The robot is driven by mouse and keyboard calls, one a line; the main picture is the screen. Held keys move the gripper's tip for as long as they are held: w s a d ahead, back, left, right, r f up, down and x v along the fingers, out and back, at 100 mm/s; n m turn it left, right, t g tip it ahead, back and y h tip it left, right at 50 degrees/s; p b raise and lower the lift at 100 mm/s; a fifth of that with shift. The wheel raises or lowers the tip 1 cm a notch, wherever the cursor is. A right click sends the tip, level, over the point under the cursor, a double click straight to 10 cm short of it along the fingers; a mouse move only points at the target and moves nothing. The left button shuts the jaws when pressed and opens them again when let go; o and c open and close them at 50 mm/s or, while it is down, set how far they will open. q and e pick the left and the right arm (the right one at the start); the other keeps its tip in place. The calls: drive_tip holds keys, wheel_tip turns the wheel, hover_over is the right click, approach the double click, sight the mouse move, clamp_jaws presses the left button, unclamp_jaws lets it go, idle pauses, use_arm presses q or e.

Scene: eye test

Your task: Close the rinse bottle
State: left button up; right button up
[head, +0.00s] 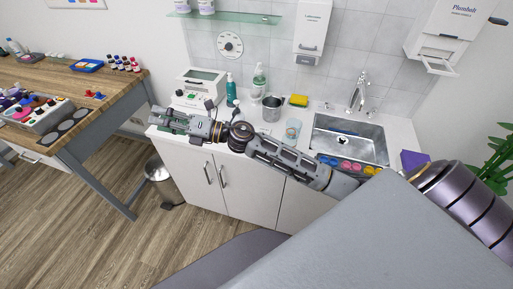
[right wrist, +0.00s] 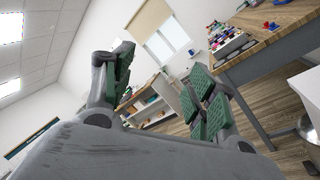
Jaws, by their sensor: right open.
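Two bottles stand side by side at the back of the white counter: a teal bottle (head: 230,87) with a dark top, and a pale greenish bottle (head: 258,82) with a pump-like top. I cannot tell which is the rinse bottle, or whether either is open. My right arm reaches across the counter from the right. My right gripper (head: 165,122) points left at the counter's left end, left of both bottles and apart from them. In the right wrist view its green-padded fingers (right wrist: 165,88) are spread, with nothing between them. My left gripper is not in view.
A white device (head: 202,80) stands behind my gripper. A steel mug (head: 272,108), a yellow sponge (head: 298,100), a light blue cup (head: 293,131) and the sink (head: 350,148) are to the right. A wooden workbench (head: 110,85) is at left; a bin (head: 157,170) stands between.

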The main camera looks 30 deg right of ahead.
drive_tip(key=s+f+n+g+h, duration=0.25)
drive_tip(key=f+n+g, duration=0.35)
drive_tip(key=n+g, duration=0.45)
drive_tip(key=d+f+n+h, duration=0.5)
drive_tip(key=d+f, duration=0.1)
drive_tip(key=d, duration=0.1)
drive_tip(key=d+n+g+h, duration=0.1)
drive_tip(key=d+h, duration=0.8)
drive_tip(key=d, duration=1.3)
drive_tip(key=shift+r+g, duration=0.4)
drive_tip(key=shift+g, duration=0.05)
drive_tip(key=shift+s+d, duration=0.1)
drive_tip(key=shift+f+p, duration=0.6)
drive_tip(key=shift+f, duration=3.7)
